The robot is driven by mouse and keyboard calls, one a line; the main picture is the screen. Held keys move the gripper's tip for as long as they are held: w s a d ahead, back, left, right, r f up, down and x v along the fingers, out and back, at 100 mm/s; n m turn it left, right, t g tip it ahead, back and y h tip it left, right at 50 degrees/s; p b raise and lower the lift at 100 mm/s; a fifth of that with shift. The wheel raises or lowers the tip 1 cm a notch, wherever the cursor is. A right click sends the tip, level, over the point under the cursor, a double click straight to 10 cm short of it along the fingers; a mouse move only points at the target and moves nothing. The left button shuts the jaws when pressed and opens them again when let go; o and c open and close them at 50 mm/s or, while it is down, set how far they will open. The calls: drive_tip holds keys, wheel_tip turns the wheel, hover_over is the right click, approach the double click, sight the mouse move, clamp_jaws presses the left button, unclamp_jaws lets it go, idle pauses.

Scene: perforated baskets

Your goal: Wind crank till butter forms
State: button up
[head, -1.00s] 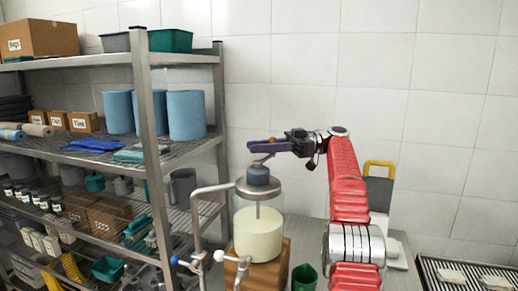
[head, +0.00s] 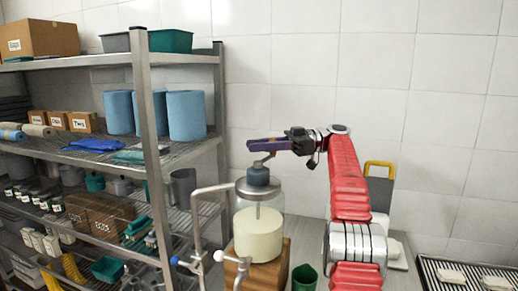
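The butter churn is a glass jar (head: 259,233) with pale cream-coloured contents in its lower part. Its metal lid (head: 258,187) carries a blue-grey gear housing (head: 258,174), and a short crank (head: 264,159) rises from the top. The churn stands on a wooden block (head: 266,273). My gripper (head: 262,145), with purple fingers, is at the crank's top end above the lid. The crank's knob is hidden by the fingers, so their closure on it cannot be told.
A metal rack (head: 160,150) with bins, blue rolls and boxes stands at the left. Bent metal pipes (head: 198,215) rise just left of the churn. A green cup (head: 304,278) stands right of the block. A perforated tray (head: 460,275) is at the lower right.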

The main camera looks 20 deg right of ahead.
drive_tip(key=shift+a+r, duration=0.3)
drive_tip(key=shift+r, duration=0.1)
drive_tip(key=shift+c, duration=0.8)
drive_tip(key=a+r+m+t+h, duration=0.2)
drive_tip(key=r+m, duration=0.1)
drive_tip(key=shift+w+a+r, duration=0.1)
drive_tip(key=shift+a+r, duration=0.05)
drive_tip(key=shift+a, duration=0.25)
clamp_jaws()
drive_tip(key=s+a+f+m+h, duration=0.3)
drive_tip(key=s+a+m+h, duration=0.15)
drive_tip(key=a, duration=0.25)
drive_tip(key=s+a+f+m+h, duration=0.3)
drive_tip(key=s+a+m, duration=0.1)
drive_tip(key=s+a, duration=0.15)
drive_tip(key=s+a+f+m+h, duration=0.1)
drive_tip(key=s+f+m+h, duration=0.3)
drive_tip(key=s+f, duration=1.9)
drive_tip(key=s+h, duration=0.4)
drive_tip(key=shift+a, duration=0.2)
drive_tip(key=shift+a+f, duration=0.1)
